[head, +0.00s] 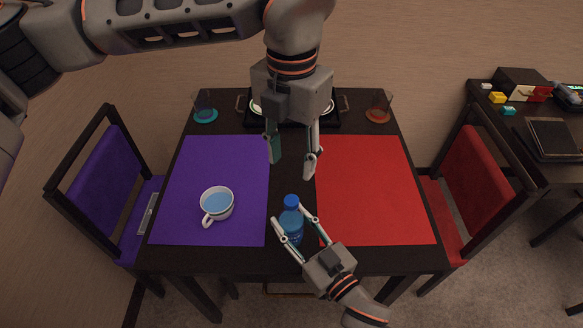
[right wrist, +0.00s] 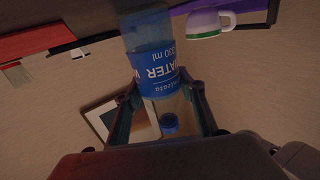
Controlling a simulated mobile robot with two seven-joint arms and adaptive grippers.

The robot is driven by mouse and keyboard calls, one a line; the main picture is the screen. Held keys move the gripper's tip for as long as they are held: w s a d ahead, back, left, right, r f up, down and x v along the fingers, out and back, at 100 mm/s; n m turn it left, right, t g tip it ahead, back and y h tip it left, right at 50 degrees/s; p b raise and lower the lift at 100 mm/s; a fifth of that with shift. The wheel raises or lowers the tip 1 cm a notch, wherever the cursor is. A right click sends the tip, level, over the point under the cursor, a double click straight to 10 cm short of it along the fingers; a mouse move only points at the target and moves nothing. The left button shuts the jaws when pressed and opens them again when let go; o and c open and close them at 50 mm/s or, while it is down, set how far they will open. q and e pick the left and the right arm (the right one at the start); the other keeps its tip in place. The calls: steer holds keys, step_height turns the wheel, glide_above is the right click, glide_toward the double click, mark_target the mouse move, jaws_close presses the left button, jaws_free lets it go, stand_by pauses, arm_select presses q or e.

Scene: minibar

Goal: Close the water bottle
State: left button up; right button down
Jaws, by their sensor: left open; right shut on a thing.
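The water bottle (head: 291,224) is upright at the near middle of the table, between the purple and red mats. Its blue cap (head: 291,201) sits at its top; I cannot tell whether it is tight. My right gripper (head: 290,215) is shut on the bottle from the near side. In the right wrist view, the bottle's blue label (right wrist: 157,68) shows upside down between the fingers, with the blue cap (right wrist: 169,122) below it. My left gripper (head: 291,167) is open and empty, pointing down just beyond the bottle, apart from the cap in the picture.
A white cup (head: 217,205) of blue liquid stands on the purple mat (head: 225,158). The red mat (head: 370,190) is bare. A dark tray (head: 322,119) and two glasses (head: 204,107) (head: 379,107) stand at the far edge. Chairs flank the table.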

stand_by(0.3)
steer(key=c, duration=1.2)
jaws_free()
steer(key=v, duration=1.2)
